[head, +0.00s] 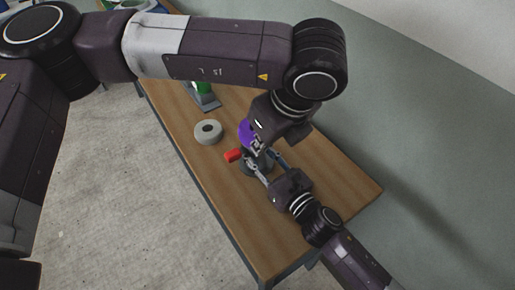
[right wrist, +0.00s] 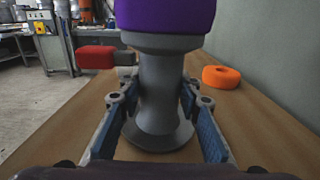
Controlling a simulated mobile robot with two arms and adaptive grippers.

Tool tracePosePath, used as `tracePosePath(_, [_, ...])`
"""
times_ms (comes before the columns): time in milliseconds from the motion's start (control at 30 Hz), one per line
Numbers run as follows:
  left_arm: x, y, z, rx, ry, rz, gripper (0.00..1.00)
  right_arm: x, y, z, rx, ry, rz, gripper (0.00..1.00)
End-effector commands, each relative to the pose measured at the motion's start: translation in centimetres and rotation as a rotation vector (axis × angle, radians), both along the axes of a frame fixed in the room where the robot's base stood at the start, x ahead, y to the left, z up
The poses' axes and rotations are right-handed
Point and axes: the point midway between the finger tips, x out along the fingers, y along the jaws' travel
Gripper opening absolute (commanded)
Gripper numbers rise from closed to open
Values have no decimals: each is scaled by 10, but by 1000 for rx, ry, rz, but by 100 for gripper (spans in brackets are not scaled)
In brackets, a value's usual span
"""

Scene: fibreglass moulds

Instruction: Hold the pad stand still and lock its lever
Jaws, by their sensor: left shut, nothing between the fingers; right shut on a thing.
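The pad stand has a purple pad (head: 245,132), a grey stem and a flared round base on the wooden table. Its red lever (head: 234,155) sticks out to the left. In the right wrist view the stem (right wrist: 160,90) stands upright between my fingers, with the purple pad (right wrist: 165,14) above and the red lever (right wrist: 97,57) at left. My right gripper (head: 262,170) is shut on the stem, from the near side. My left gripper (head: 258,146) is shut and empty, pointing down close above the stand beside the pad. It hides part of the pad; I cannot tell whether it touches.
A pale grey ring-shaped roll (head: 208,131) lies on the table (head: 330,190) left of the stand. A green item (head: 204,88) on a dark base is farther back. An orange ring (right wrist: 221,77) lies near the wall in the right wrist view. The table's near right end is clear.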

Motion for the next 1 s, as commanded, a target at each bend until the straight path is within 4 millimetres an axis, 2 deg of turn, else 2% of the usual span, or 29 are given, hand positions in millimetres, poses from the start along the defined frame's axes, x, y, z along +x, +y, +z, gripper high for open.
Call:
tracePosePath(367, [0, 0, 1, 0, 0, 1, 0, 0, 0, 2, 2, -3, 1, 0])
tracePosePath(400, [0, 0, 1, 0, 0, 1, 0, 0, 0, 2, 2, -3, 1, 34])
tracePosePath(567, [0, 0, 1, 0, 0, 1, 0, 0, 0, 2, 2, -2, 1, 51])
tracePosePath(867, [0, 0, 1, 0, 0, 1, 0, -1, -1, 0, 1, -1, 0, 52])
tracePosePath(1000, [0, 0, 1, 0, 0, 1, 0, -10, -7, -1, -1, 2, 0, 52])
